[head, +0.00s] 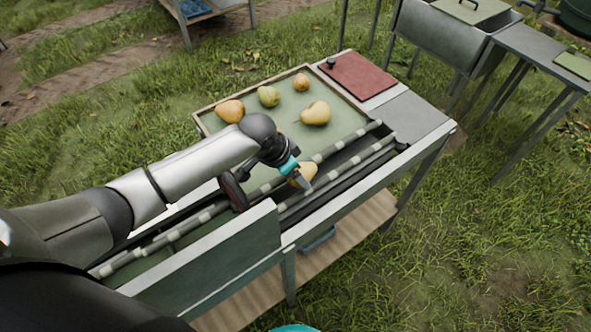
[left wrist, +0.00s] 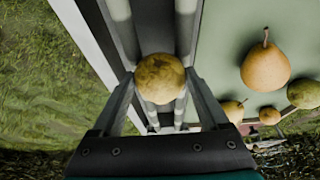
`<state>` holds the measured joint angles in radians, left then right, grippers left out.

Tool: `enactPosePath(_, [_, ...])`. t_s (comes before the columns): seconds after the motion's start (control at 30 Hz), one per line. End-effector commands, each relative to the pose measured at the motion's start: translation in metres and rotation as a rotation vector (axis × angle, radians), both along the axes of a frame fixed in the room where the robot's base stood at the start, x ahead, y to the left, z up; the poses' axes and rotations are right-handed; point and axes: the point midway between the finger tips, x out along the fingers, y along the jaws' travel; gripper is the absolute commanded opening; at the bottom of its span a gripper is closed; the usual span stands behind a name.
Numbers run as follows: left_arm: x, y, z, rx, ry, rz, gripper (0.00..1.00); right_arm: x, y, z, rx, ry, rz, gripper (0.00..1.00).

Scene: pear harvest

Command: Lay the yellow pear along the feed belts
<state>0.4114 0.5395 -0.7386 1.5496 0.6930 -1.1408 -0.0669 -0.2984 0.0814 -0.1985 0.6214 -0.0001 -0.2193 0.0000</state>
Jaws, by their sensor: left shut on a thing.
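My left gripper (head: 300,180) is shut on a yellow pear (head: 303,171), seen at the two feed belts (head: 215,211). In the left wrist view the pear (left wrist: 160,78) sits between the two fingertips, end-on to the camera, with the belts (left wrist: 187,30) running lengthwise behind it. The fingers hide part of the pear, and I cannot tell whether it touches the belts.
A shallow green-floored tray (head: 340,91) beside the belts holds several other pears, including a large pale one (head: 316,113) and an orange-brown one (head: 230,110). A red board (head: 358,76) lies at the table's far end. A metal panel (head: 215,262) stands along the near side.

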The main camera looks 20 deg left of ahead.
Motion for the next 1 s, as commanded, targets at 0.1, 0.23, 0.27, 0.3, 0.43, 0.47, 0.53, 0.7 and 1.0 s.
enactPosePath(0.1, [0.0,0.0,-0.002,-0.001,-0.001,0.0,0.13,-0.002,0.0,-0.001,0.0,0.004,0.0,0.5])
enactPosePath(0.23, [0.0,0.0,-0.001,-0.001,-0.002,0.0,0.13,-0.003,0.0,-0.001,0.0,0.005,0.0,0.5])
enactPosePath(0.27, [0.0,-0.001,-0.001,-0.001,-0.002,0.0,0.13,-0.003,0.0,-0.001,0.0,0.005,0.0,0.5])
enactPosePath(0.3, [0.0,-0.001,-0.001,-0.001,-0.002,0.0,0.8,-0.003,0.0,-0.001,0.0,0.005,0.0,0.5])
enactPosePath(0.43, [0.0,-0.001,-0.001,-0.001,-0.002,0.0,0.95,-0.003,0.0,-0.001,0.0,0.005,0.0,0.5])
enactPosePath(0.47, [0.0,-0.001,-0.001,-0.001,-0.002,0.0,0.98,-0.003,0.0,-0.001,0.0,0.005,0.0,0.5])
enactPosePath(0.53, [0.0,-0.001,-0.001,-0.001,-0.001,0.0,1.0,-0.003,0.0,-0.001,0.0,0.006,0.001,0.5])
enactPosePath(0.7, [0.0,0.0,-0.002,-0.001,0.001,0.0,1.0,-0.003,0.001,-0.001,0.001,0.006,0.001,0.5])
enactPosePath(1.0, [-0.008,0.006,0.024,-0.001,-0.002,-0.001,1.0,-0.003,0.001,0.006,0.002,0.006,0.001,0.5])
